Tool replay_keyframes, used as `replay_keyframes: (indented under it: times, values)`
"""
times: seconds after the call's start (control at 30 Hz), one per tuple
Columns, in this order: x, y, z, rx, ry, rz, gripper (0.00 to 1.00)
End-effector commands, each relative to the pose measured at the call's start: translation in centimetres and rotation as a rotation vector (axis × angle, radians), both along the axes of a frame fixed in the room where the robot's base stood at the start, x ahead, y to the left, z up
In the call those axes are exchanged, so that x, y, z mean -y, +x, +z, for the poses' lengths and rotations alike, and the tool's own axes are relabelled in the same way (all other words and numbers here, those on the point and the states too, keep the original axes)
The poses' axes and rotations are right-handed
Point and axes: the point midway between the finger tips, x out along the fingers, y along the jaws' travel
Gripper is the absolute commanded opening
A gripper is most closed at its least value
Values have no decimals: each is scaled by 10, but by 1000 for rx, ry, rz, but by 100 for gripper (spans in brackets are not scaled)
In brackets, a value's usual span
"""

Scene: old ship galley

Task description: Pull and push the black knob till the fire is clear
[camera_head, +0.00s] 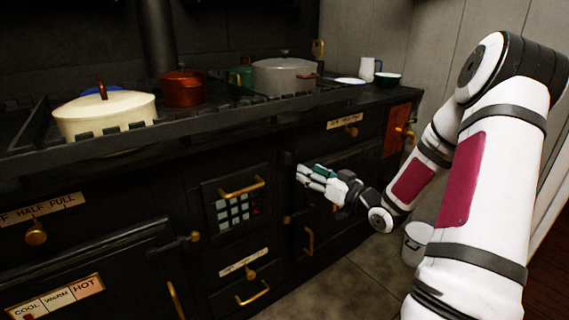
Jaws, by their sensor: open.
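The black stove (300,140) fills most of the view. A small front door with a grid of pale panes (233,210) has a brass handle (241,187) across its top. A faint reddish patch shows at the right of the panes; I cannot tell whether it is fire. I cannot pick out a black knob against the dark front. My gripper (302,176) is open, its fingers pointing left, in front of the stove and to the right of the paned door. Whether it touches anything is unclear.
A cream pot (104,115), an orange pot (183,90) and a grey pot (284,77) stand on the railed stove top. Brass knobs and handles stick out from the front, including a knob (36,234) at left. A white bucket (415,243) stands on the floor near my arm.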

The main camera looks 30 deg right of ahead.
Motion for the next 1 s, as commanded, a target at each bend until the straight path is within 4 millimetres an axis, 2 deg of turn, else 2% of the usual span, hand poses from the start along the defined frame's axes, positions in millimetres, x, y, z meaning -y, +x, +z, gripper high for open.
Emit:
replay_keyframes:
  times: [0.3, 0.5, 0.7, 1.0]
  values:
    - [-7, 64, -2, 1, -1, 4, 50]
    - [-9, 96, -2, -1, -1, 2, 50]
    - [-10, 113, -1, -1, 0, 0, 50]
    - [-10, 116, 0, -3, 0, 0, 50]
